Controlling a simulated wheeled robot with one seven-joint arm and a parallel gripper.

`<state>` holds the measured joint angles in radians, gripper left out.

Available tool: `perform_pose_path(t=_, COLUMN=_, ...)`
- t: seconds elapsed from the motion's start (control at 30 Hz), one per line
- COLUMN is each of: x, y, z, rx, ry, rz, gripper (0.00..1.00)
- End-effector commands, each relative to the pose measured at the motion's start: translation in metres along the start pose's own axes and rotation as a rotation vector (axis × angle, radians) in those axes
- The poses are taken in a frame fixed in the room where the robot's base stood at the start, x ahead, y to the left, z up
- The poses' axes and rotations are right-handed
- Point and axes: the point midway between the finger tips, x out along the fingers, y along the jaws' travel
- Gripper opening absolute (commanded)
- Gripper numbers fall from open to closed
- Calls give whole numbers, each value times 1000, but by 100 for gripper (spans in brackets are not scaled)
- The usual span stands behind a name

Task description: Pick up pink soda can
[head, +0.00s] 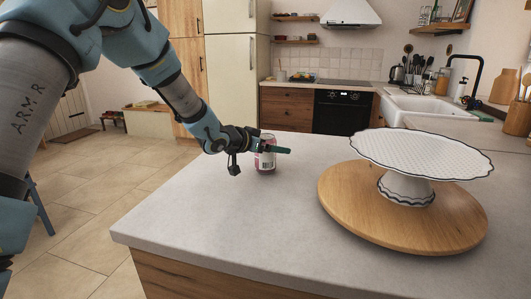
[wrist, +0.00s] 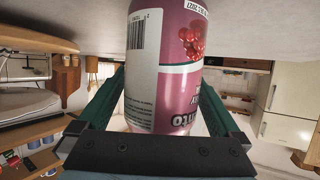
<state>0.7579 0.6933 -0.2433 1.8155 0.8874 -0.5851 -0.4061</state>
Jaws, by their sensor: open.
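The pink soda can (head: 265,160) stands upright on the grey countertop, near its far edge in the head view. In the wrist view the can (wrist: 180,70) fills the middle, with a white barcode panel and red berries on its pink label; that picture is upside down. My gripper (head: 279,149) is at the can, its green fingers level with the can's upper part. In the wrist view my gripper (wrist: 163,92) has one finger on each side of the can. The jaws are open. I cannot tell whether either finger touches the can.
A white scalloped cake stand (head: 422,152) stands on a round wooden board (head: 340,208) to the right of the can. The countertop (head: 215,225) in front of the can is clear. A sink (head: 425,108) and an oven (head: 341,112) are farther back.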

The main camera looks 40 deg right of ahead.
Motion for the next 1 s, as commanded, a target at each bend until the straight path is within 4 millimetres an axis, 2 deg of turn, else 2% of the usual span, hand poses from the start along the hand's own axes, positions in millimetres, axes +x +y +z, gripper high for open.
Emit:
perform_pose_path(t=0.2, x=1, y=0, z=0, rx=0, ry=0, rz=-1, gripper=100)
perform_pose_path(t=0.83, x=0, y=-1, z=0, rx=0, ry=1, rz=-1, gripper=29)
perform_pose_path(t=1.0, x=0, y=-1, z=0, rx=0, ry=1, rz=-1, gripper=29)
